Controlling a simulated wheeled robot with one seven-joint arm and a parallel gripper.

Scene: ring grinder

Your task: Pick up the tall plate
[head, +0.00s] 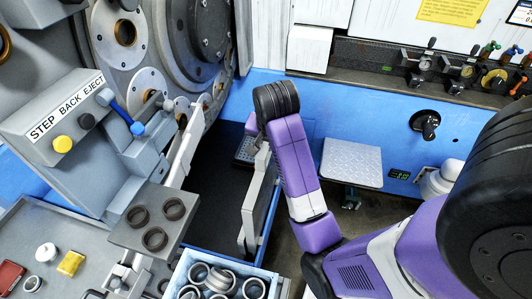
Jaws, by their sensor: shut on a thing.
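A tall, narrow, light grey plate (256,205) stands upright over the dark opening, left of my forearm. Its top end is at my gripper (260,145), which hangs below my black wrist and is partly hidden by my purple forearm. My gripper is shut on the upper end of this plate. The fingertips are small and hard to make out. A similar long pale plate (186,146) stands tilted to the left, by the machine's face.
A blue bin of metal rings (226,265) sits at the bottom centre. The control box (60,125) and grinder wheel are at the left. A checkered metal step (351,163) lies right of my forearm.

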